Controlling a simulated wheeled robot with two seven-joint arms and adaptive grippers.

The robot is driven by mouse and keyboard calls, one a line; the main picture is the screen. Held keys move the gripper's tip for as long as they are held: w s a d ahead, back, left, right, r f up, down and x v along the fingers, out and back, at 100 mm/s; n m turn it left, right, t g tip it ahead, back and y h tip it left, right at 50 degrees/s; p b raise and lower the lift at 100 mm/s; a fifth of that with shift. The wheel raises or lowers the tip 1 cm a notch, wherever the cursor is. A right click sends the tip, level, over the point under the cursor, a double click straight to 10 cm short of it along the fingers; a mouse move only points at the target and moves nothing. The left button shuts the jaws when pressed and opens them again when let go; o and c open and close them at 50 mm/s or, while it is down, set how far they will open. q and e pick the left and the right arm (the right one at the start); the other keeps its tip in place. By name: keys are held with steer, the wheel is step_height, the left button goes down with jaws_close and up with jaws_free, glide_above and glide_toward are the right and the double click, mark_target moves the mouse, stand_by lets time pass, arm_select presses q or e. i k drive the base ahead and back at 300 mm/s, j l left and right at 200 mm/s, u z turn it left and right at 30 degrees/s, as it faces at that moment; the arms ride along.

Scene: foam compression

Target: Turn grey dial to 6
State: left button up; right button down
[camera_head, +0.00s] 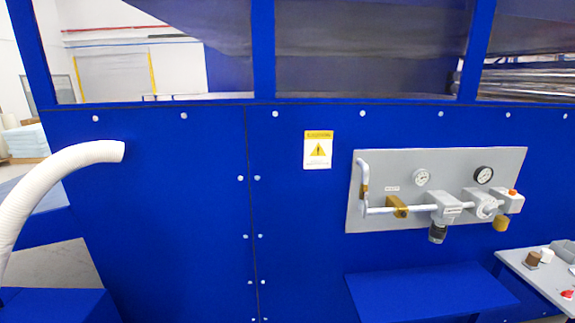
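A grey panel (375,170) with pneumatic fittings is mounted on the blue machine wall at right. A dark grey knob (437,234) hangs below the regulator block on its pipe. A round light grey fitting (487,208) sits further right on the same pipe. I cannot tell which of these, if either, is the grey dial, and no number can be read. Two small round gauges, a light one (421,177) and a black-rimmed one (484,174), sit above the pipe. Neither of my grippers is in view.
A blue shelf (430,292) juts out below the panel. A white curved hose (60,166) stands at left.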

mark_target(489, 210)
steer(key=z, duration=1.2)
